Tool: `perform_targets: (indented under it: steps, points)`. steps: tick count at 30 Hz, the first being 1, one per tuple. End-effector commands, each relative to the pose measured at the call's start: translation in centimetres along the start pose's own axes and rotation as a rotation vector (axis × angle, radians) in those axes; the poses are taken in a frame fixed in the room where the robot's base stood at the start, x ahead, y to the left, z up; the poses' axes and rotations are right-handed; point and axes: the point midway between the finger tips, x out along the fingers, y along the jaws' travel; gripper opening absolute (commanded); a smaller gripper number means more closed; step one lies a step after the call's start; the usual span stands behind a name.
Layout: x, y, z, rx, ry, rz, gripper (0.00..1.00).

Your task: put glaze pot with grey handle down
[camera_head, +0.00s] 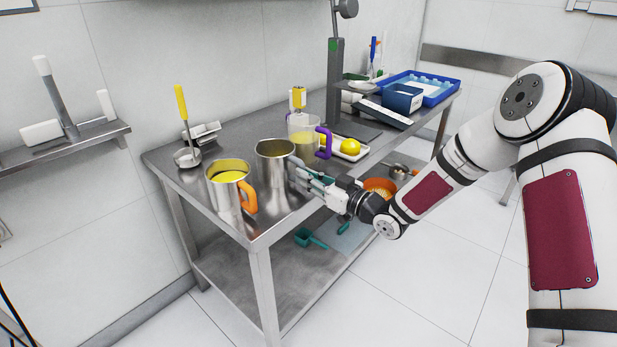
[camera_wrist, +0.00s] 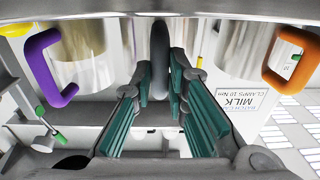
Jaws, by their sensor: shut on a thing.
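The glaze pot with grey handle (camera_head: 272,165) is a steel, open-topped pot near the front edge of the steel table (camera_head: 182,168). It is upright, between an orange-handled pot and a purple-handled jug. My gripper (camera_head: 312,180) reaches it from the right and is shut on its grey handle. In the wrist view the grey handle (camera_wrist: 158,60) stands between the teal finger pads of my gripper (camera_wrist: 163,88), with the pot wall behind. The pot's underside is hidden, so I cannot tell whether it touches the tabletop.
The orange-handled pot (camera_head: 226,185) with yellow contents stands close at left. The purple-handled jug (camera_head: 303,136) and a tray with a lemon (camera_head: 350,147) are behind.

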Motion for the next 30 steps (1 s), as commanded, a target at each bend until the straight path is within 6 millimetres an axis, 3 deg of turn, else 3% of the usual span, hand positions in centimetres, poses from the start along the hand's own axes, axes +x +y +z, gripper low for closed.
perform_targets:
  steps: [1, 3, 15, 20, 30]
  points:
    - [0.0, 0.0, 0.1, 0.000, 0.000, 0.000, 0.21]
    - [0.0, 0.0, 0.1, 0.000, 0.000, 0.000, 0.34]
    - [0.0, 0.0, -0.4, 0.000, 0.000, 0.000, 0.34]
    - [-2.5, 0.1, -0.3, 0.000, -0.003, 0.003, 0.34]
    - [-9.3, 0.1, -0.3, 0.002, -0.001, 0.003, 0.34]
